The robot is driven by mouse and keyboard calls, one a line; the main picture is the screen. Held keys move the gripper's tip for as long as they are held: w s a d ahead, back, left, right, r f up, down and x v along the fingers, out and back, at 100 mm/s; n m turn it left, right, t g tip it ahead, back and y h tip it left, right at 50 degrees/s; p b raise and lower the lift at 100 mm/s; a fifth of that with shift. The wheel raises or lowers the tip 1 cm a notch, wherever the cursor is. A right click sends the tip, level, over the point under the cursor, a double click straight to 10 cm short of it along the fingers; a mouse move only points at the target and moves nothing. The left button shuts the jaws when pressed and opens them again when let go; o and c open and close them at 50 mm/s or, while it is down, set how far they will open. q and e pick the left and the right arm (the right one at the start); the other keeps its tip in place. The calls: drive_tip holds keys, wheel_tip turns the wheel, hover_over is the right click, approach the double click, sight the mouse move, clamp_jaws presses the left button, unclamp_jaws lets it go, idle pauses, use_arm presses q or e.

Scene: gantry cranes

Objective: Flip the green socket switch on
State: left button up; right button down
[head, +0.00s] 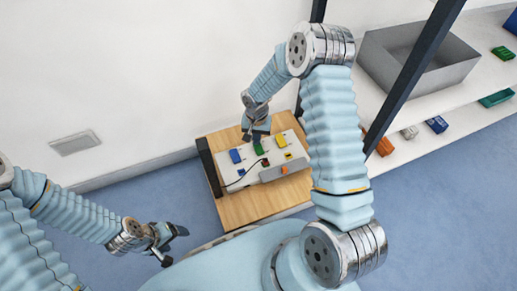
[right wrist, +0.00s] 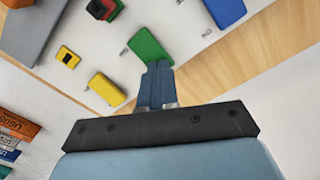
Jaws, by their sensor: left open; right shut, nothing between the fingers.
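The green socket (head: 261,148) sits on a white board between a blue socket (head: 236,156) and a yellow socket (head: 281,141). It shows as a green block in the right wrist view (right wrist: 148,47). My right gripper (head: 257,137) is shut and empty. Its fingertips (right wrist: 157,66) lie right at the edge of the green block; I cannot tell whether they touch it. Small metal levers (right wrist: 125,50) stand on the board near the blocks; which one belongs to the green socket is unclear. My left gripper (head: 168,243) is open and empty, low at the left, away from the board.
The white board (head: 254,176) lies on a wooden table (head: 246,208). A shelf with a grey bin (head: 415,55) stands right, behind dark posts. The floor at left is clear.

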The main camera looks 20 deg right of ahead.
drive_tip(key=shift+f+b, duration=0.45)
drive_tip(key=shift+f, duration=0.1)
drive_tip(key=shift+r, duration=0.15)
drive_tip(key=shift+r+p, duration=2.1)
drive_tip(key=shift+r, duration=1.3)
